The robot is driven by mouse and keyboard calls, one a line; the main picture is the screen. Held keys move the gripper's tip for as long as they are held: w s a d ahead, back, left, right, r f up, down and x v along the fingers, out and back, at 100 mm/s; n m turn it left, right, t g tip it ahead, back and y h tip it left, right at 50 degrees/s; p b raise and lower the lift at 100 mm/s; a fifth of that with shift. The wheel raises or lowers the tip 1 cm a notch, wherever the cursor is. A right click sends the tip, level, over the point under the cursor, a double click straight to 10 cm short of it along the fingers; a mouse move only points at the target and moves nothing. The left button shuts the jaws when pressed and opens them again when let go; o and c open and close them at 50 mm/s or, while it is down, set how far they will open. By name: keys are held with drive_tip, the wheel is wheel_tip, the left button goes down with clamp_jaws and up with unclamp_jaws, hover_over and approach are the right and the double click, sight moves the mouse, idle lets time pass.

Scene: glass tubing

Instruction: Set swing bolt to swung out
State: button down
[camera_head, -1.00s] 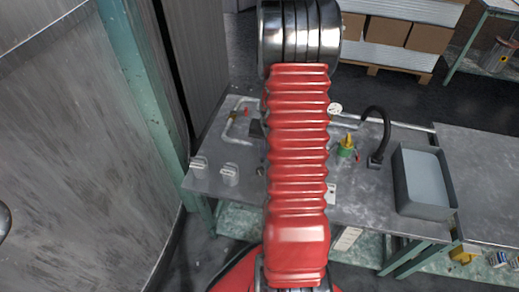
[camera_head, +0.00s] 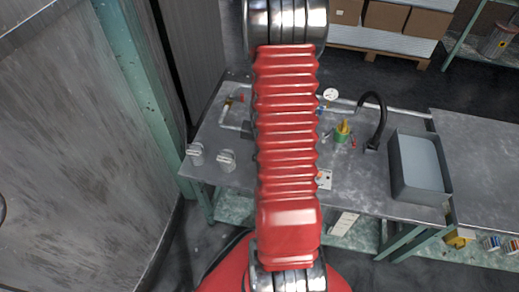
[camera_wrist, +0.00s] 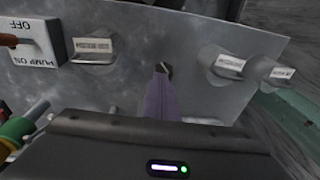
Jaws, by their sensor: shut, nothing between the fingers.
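I cannot make out the swing bolt for sure in either view. In the wrist view, several pale grey metal fittings with small labels too blurred to read stand on the metal bench: one left of my gripper (camera_wrist: 92,46), one to its right (camera_wrist: 222,63) and one farther right (camera_wrist: 268,73). Two such fittings also show in the head view, at the bench's left end (camera_head: 196,153) and beside it (camera_head: 226,160). My gripper (camera_wrist: 164,72) is shut and empty, its tips over the bench between the labelled fittings. In the head view my red arm hides it.
A white pump switch plate (camera_wrist: 60,35) is at the upper left of the wrist view. In the head view, a green valve with a yellow top (camera_head: 343,132), a black curved spout (camera_head: 380,115) and a grey tray (camera_head: 420,168) stand to the right. A wall is at the left.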

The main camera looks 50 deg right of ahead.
drive_tip(key=shift+s+a, duration=0.1)
idle(0.3)
drive_tip(key=shift+d+r, duration=0.3)
drive_tip(key=shift+r, duration=0.25)
wheel_tip(320, 180, up, 11)
drive_tip(key=s+a, duration=0.2)
drive_tip(key=s, duration=0.1)
drive_tip(key=shift+a+r, duration=0.1)
drive_tip(key=shift+a, duration=0.05)
idle(0.5)
drive_tip(key=s+a+r+n+t, duration=0.1)
drive_tip(key=a+r+n, duration=0.3)
drive_tip(key=a+r, duration=0.3)
drive_tip(key=s+a+r+n+t, duration=0.1)
drive_tip(key=a+r+n, duration=0.3)
drive_tip(key=a, duration=0.9)
drive_tip(key=s+a+r+n+t, duration=0.1)
drive_tip(key=a+r+n, duration=0.3)
drive_tip(key=a+r, duration=0.6)
drive_tip(key=shift+s+t+y, duration=0.3)
drive_tip(key=shift+t+y, duration=0.1)
drive_tip(key=shift+t, duration=0.1)
